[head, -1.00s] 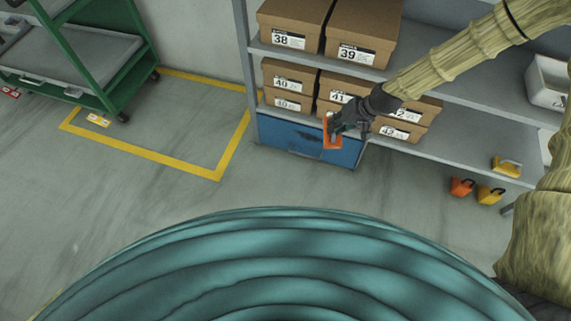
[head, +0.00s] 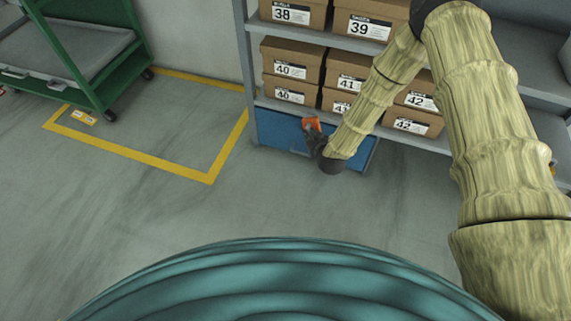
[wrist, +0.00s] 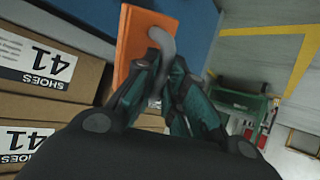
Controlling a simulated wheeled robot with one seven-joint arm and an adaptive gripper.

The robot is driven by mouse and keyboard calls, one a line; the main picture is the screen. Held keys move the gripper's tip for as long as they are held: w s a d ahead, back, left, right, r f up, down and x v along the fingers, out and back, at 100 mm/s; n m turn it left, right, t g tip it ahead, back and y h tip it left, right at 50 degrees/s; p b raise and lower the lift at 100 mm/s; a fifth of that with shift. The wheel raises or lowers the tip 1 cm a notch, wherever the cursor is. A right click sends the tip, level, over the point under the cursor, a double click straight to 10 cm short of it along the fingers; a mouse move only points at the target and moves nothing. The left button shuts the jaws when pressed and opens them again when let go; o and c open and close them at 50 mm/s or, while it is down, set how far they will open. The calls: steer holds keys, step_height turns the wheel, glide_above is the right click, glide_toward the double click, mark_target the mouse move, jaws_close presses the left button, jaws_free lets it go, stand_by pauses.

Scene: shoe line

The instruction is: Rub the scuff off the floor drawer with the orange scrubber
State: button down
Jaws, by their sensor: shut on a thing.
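The blue floor drawer (head: 274,128) sits under the lowest shelf, and its blue face also shows in the wrist view (wrist: 198,18). My gripper (head: 312,137) is in front of the drawer's middle, shut on the orange scrubber (head: 312,124). In the wrist view, the fingers (wrist: 170,75) hold the scrubber's grey handle, with its orange block (wrist: 140,35) beyond them against the blue. I cannot tell whether the block touches the drawer face. No scuff shows clearly now; my gripper and arm cover part of the face.
Shoe boxes (head: 291,61) fill the grey shelf unit (head: 244,60) above the drawer. A green cart (head: 95,95) stands at the left by a yellow floor outline (head: 135,154). The floor in front is clear.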

steer(key=a+f+n+t+b, duration=0.2)
steer(key=a+f+t+b, duration=0.2)
steer(key=a+f+b, duration=0.7)
steer(key=w+d+b, duration=0.2)
steer(key=w+d, duration=0.1)
steer(key=w, duration=0.2)
steer(key=shift+d+f, duration=0.25)
steer(key=shift+d, duration=0.1)
steer(key=shift+w+d, duration=0.25)
steer(key=shift+w, duration=0.55)
stand_by(0.9)
steer(key=shift+d, duration=0.1)
steer(key=s+d+p, duration=0.2)
steer(key=d+p, duration=0.1)
steer(key=d, duration=0.5)
steer(key=s+d+p, duration=0.3)
steer(key=d, duration=0.6)
steer(key=shift+s, duration=0.2)
stand_by(1.8)
steer(key=shift+s+p, duration=0.1)
steer(key=shift+p, duration=0.2)
